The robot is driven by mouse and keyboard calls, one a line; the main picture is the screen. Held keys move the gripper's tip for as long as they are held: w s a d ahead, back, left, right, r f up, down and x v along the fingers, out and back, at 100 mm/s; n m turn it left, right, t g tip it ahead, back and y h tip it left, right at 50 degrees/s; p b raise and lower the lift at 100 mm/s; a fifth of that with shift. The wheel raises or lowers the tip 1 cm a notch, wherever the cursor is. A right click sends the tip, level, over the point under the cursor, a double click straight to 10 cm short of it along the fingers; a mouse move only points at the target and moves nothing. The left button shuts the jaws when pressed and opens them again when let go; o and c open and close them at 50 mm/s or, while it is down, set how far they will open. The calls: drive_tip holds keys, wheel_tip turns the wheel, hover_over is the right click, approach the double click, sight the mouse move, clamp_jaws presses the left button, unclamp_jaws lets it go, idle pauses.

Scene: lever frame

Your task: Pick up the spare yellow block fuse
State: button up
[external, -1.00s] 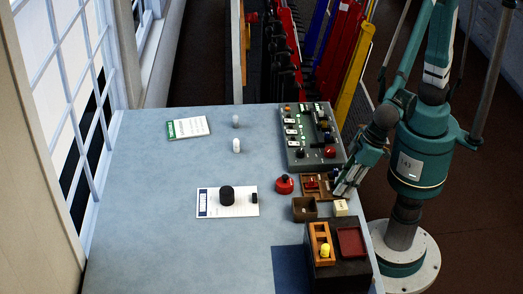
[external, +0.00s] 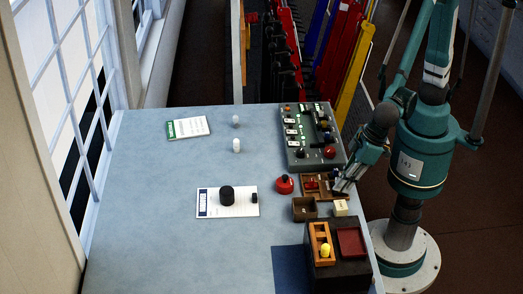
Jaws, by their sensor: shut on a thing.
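My gripper (external: 343,183) is at the right end of a small wooden tray (external: 307,196) near the table's right edge. It points down and left, low over the tray. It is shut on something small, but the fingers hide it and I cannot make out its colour. Red pieces (external: 311,185) lie in the tray to the left of the fingers. No loose yellow block fuse shows clearly in the tray. A yellow rounded piece (external: 326,250) stands in an orange holder (external: 320,232) on a dark box, apart from my gripper.
A grey control panel (external: 308,158) with knobs lies just behind the tray. A red round button (external: 284,184), an open brown box (external: 305,208) and a cream block (external: 340,208) are close by. A dark red tray (external: 351,242) sits on the dark box.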

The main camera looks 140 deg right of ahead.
wheel_tip(320, 180, up, 9)
drive_tip(key=p, duration=0.1)
drive_tip(key=shift+r, duration=0.15)
idle(0.3)
